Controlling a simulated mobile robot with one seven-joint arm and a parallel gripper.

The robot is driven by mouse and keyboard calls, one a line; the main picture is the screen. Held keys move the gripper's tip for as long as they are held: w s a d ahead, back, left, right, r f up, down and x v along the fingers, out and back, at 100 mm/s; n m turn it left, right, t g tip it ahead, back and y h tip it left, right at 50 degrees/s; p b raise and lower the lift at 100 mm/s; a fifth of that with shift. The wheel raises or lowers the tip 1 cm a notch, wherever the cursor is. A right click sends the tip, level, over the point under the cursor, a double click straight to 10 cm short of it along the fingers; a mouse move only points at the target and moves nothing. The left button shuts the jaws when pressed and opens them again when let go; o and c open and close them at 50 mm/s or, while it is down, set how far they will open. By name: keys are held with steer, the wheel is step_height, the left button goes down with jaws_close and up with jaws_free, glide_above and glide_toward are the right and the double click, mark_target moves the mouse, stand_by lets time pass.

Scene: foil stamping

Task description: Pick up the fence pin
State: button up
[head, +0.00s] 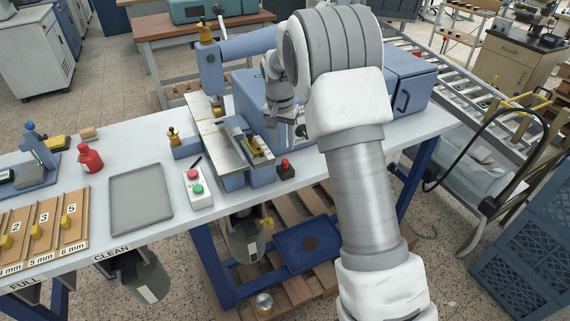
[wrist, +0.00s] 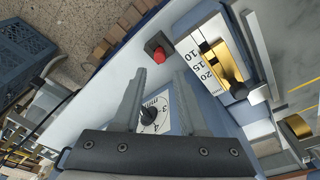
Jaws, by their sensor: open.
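My gripper (head: 281,117) is open and empty above the blue stamping machine (head: 262,176); its two fingers also show in the wrist view (wrist: 160,76). In the wrist view a brass fence bar (wrist: 222,65) lies across a white scale marked 10, 15 and 20, to the right of the fingers and apart from them. A black knob or pin head (wrist: 239,90) sits at the bar's near end. A thin dark rod (head: 196,161) lies by the button box in the head view. I cannot tell for sure which one is the fence pin.
A red button (wrist: 158,53) stands on the bench edge beside the machine. A black dial knob (wrist: 148,115) is seen between my fingers. A button box (head: 198,187), an empty grey tray (head: 141,200), a red bottle (head: 89,158) and a wooden peg board (head: 45,246) are on the bench's left.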

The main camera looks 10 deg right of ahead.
mark_target(285, 160)
steer(key=f, duration=0.5)
steer(key=w+f+p, duration=0.1)
steer(key=f, duration=0.1)
steer(key=shift+d+f, duration=0.3)
jaws_close()
